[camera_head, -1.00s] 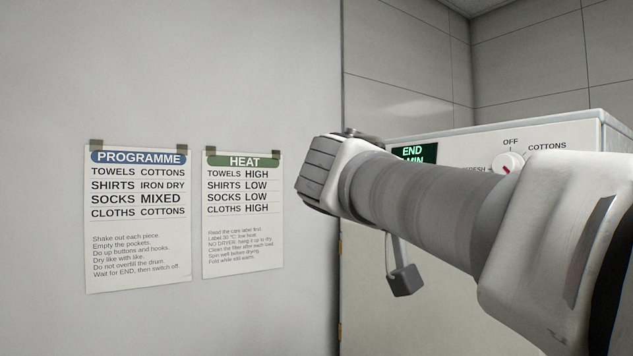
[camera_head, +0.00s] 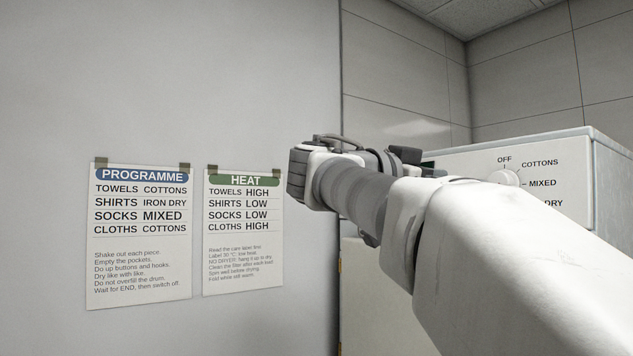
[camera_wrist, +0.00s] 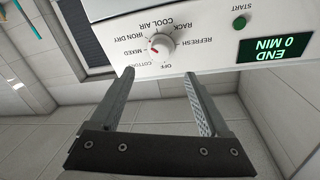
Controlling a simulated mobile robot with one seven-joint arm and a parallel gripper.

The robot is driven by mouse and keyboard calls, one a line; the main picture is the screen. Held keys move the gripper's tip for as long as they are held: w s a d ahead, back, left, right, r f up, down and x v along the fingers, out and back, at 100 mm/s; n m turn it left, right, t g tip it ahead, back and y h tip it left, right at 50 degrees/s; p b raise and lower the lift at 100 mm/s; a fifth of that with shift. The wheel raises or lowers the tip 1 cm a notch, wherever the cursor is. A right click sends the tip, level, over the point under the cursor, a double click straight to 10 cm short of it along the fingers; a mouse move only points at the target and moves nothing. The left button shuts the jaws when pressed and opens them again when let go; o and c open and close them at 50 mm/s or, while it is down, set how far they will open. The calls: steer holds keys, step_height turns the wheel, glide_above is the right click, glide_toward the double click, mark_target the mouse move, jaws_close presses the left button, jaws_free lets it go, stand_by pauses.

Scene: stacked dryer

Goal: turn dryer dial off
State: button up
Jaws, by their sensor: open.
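The dryer dial (camera_wrist: 160,46) is a round white knob with a red mark, on the white control panel (camera_wrist: 215,60). The wrist view shows the panel upside down. The red mark sits on the MIXED and COTTONS side, away from the OFF label (camera_wrist: 167,93); its exact setting is hard to read. In the head view, the dial (camera_head: 504,178) is partly hidden behind my arm. My gripper (camera_wrist: 159,74) is open and empty. Its fingers point toward the panel, with the dial beyond and between their tips; contact is not visible.
A green START button (camera_wrist: 239,23) and a lit display (camera_wrist: 276,48) reading END 0 MIN are beside the dial. A PROGRAMME sheet (camera_head: 140,235) and a HEAT sheet (camera_head: 243,230) are taped to the left wall. Tiled walls stand behind the dryer.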

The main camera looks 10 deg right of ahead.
steer(key=p+x, duration=0.2)
steer(key=x, duration=0.7)
steer(key=shift+d, duration=0.35)
steer(key=shift+w, duration=0.1)
steer(key=shift+c, duration=0.3)
jaws_close()
